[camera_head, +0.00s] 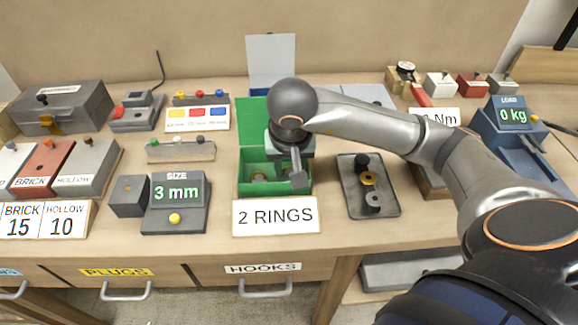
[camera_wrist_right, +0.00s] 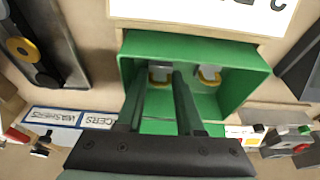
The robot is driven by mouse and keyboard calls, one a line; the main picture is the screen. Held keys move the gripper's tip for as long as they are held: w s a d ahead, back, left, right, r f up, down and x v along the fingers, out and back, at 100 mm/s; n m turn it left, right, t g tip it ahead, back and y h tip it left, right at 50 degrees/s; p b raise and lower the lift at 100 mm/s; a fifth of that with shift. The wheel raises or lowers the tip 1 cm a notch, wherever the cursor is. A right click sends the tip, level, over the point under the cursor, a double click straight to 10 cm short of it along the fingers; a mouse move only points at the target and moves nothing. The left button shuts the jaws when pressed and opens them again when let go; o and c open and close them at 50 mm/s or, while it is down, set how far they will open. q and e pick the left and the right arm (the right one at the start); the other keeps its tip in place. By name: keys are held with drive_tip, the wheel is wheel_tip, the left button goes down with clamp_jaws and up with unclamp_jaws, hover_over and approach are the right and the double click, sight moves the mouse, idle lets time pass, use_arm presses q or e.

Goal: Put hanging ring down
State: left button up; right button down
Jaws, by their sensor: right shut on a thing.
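A green box (camera_head: 242,187) stands open on the bench behind a card reading "2 RINGS" (camera_head: 276,215). My right gripper (camera_head: 298,179) reaches down into the box from above. In the right wrist view its two dark fingers (camera_wrist_right: 160,78) are on either side of a small yellow ring with a pale grey part (camera_wrist_right: 160,84), and it is shut on this ring. A second yellow ring with a pale part (camera_wrist_right: 208,78) is beside it, to the right in that view. The fingers partly hide the box's inside. My left gripper is out of view.
A dark tray (camera_head: 386,207) with black, yellow and grey pieces lies right of the box. A display block reading "3 mm" (camera_head: 176,213) stands to the left. The green lid (camera_head: 251,114) is behind the box. My right arm crosses over the bench's right side.

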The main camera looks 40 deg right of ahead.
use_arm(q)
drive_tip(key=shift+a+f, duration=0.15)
use_arm(e)
drive_tip(key=shift+f+b, duration=0.25)
drive_tip(key=shift+b, duration=0.05)
drive_tip(key=c, duration=0.8)
unclamp_jaws()
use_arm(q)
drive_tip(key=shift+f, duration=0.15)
use_arm(e)
drive_tip(key=shift+r, duration=0.1)
drive_tip(key=shift+r+p, duration=0.2)
drive_tip(key=shift+p, duration=0.15)
use_arm(q)
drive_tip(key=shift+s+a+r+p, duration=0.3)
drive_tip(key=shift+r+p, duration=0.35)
drive_tip(key=shift+p, duration=0.2)
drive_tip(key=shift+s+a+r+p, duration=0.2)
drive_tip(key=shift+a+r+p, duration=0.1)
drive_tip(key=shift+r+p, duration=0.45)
use_arm(e)
drive_tip(key=shift+v, duration=5.95)
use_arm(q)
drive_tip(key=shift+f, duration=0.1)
